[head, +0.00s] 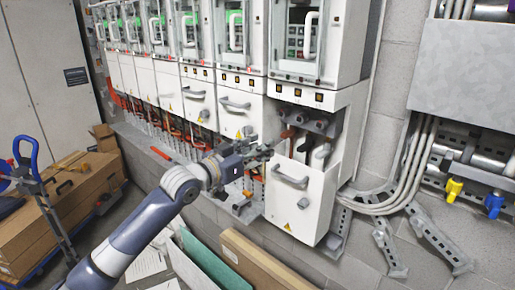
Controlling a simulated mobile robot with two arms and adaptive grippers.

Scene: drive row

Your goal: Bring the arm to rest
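My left arm comes in from the lower left and reaches toward the row of white drive cabinets. My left gripper (262,151) is at its end, close to the left side of the nearest drive's lower front. It is small and seen against cluttered cable parts, so I cannot tell whether its fingers are open or shut, or whether it touches anything. The nearest drive (306,187) has a grey handle (291,181) on its lower white front, right of and below the gripper. My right arm and gripper do not show.
Cardboard boxes (65,205) and a blue-handled trolley (45,200) stand at the left. Flat boards (262,262) lean along the bottom, beside papers on the floor. A grey metal box (465,75), conduits (400,185) and yellow and blue valve handles (453,188) are on the right wall.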

